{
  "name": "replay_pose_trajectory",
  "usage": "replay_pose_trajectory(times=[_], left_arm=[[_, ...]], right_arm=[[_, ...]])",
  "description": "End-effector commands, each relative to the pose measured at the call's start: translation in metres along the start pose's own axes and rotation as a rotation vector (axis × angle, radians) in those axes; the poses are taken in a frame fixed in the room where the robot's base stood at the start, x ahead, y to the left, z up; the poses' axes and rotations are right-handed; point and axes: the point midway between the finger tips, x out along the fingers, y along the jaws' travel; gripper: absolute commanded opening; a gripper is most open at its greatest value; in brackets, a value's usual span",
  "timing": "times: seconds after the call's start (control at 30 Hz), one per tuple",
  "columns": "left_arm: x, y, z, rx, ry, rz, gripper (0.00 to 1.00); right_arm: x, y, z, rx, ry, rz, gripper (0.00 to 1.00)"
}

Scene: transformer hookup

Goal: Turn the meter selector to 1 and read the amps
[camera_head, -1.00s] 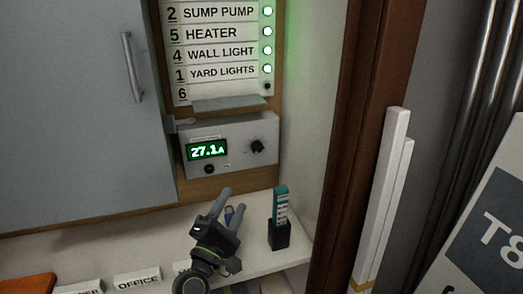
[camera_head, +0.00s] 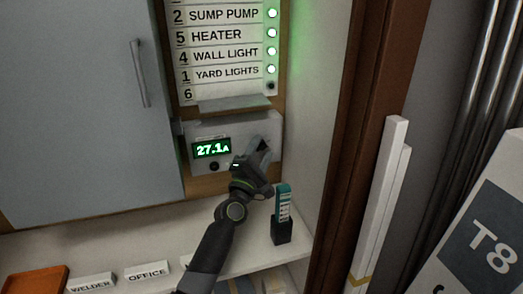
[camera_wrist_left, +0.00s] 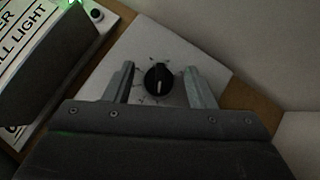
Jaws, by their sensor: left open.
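The meter (camera_head: 229,130) is a pale box on the wooden board, and its green display (camera_head: 211,149) reads 27.1 A. In the left wrist view the selector knob (camera_wrist_left: 158,79) is black and round with a white pointer line and marks around it. My left gripper (camera_head: 262,152) is in front of the knob and hides it in the head view. In the wrist view its two fingers (camera_wrist_left: 160,88) are apart, one on each side of the knob, with gaps and no visible contact. My right gripper is in neither view.
Above the meter is a label panel (camera_head: 222,72) with lit green lamps and a ledge below it. A grey cabinet door (camera_head: 80,110) stands left. On the shelf are a black holder (camera_head: 281,231) with a teal strip, name cards (camera_head: 147,271) and an orange tray (camera_head: 36,281).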

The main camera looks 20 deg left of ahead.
Motion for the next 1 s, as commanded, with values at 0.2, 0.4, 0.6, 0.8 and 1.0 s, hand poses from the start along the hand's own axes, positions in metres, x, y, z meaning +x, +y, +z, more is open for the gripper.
replay_pose_trajectory(times=[0.2, 0.4, 0.6, 0.8, 1.0], left_arm=[[0.004, 0.000, 0.000, 0.000, 0.001, -0.001, 0.50], [0.004, 0.000, 0.000, 0.000, 0.000, -0.001, 0.44], [0.004, 0.000, 0.000, 0.000, 0.000, -0.001, 0.18], [0.004, 0.000, 0.000, 0.001, 0.000, -0.003, 0.07], [0.005, 0.003, 0.001, 0.022, 0.001, -0.026, 0.07]], right_arm=[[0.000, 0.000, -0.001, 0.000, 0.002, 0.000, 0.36], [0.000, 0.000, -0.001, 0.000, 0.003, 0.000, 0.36], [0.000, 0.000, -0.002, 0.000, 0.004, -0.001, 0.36], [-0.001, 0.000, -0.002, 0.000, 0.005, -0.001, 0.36], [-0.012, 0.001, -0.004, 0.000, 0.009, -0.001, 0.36]])
